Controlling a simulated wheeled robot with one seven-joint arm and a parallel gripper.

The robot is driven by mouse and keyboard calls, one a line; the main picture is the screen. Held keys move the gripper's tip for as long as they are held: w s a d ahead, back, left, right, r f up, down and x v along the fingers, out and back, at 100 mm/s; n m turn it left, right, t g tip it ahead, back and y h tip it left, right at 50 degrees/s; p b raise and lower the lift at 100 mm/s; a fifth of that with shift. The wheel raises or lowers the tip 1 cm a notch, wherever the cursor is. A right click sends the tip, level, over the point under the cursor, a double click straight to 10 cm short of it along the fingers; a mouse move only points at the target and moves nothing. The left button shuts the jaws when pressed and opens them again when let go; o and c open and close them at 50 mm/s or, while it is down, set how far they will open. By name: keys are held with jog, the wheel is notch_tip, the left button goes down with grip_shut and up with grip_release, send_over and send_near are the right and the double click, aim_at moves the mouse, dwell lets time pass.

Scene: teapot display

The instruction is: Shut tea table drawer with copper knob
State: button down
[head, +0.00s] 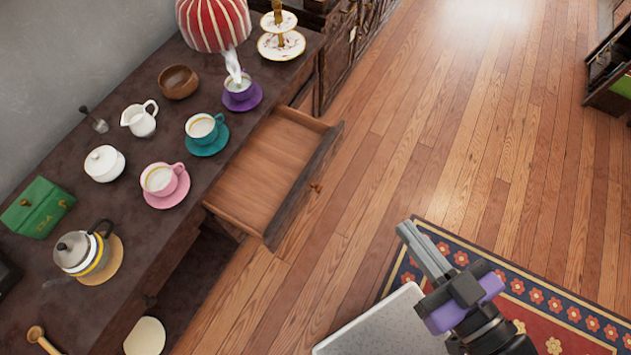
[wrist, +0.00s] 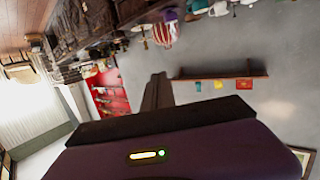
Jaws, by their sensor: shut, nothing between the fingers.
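The tea table drawer (head: 262,168) stands pulled out from the dark wooden tea table (head: 131,237) in the head view, and its inside looks empty. A small copper knob (head: 316,187) sticks out of the drawer front (head: 303,185). My gripper (head: 407,231) is shut and empty. It is to the right of and below the drawer in the head view, apart from the knob. In the wrist view the gripper's dark fingers (wrist: 158,92) point at the room, and I cannot make out the drawer or the knob there.
The tabletop carries a pink cup (head: 161,181), a teal cup (head: 203,128), a purple cup (head: 239,86), a kettle (head: 78,250) and a green tea box (head: 38,207). A patterned rug (head: 551,300) lies at lower right. The wooden floor (head: 420,130) right of the drawer is clear.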

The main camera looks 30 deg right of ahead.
jog(key=w+d+f+m+g+h+b, duration=0.15)
jog(key=w+d+f+m, duration=0.35)
jog(key=w+d+f, duration=0.5)
jog(key=w+d+f+m+g+h+b, duration=0.1)
jog(key=w+d+f+m+g+b, duration=0.15)
jog(key=w+d+f+m, duration=0.6)
jog(key=n+g+y, duration=0.1)
jog(key=n+y, duration=0.1)
jog(key=y, duration=0.7)
send_near(312, 177)
jog(key=x, duration=0.5)
jog(key=shift+d+f+p, duration=0.15)
jog(key=shift+f+p, duration=0.2)
jog(key=shift+w+a+f, duration=0.1)
jog(key=shift+w+a, duration=0.25)
jog(key=shift+w, duration=0.25)
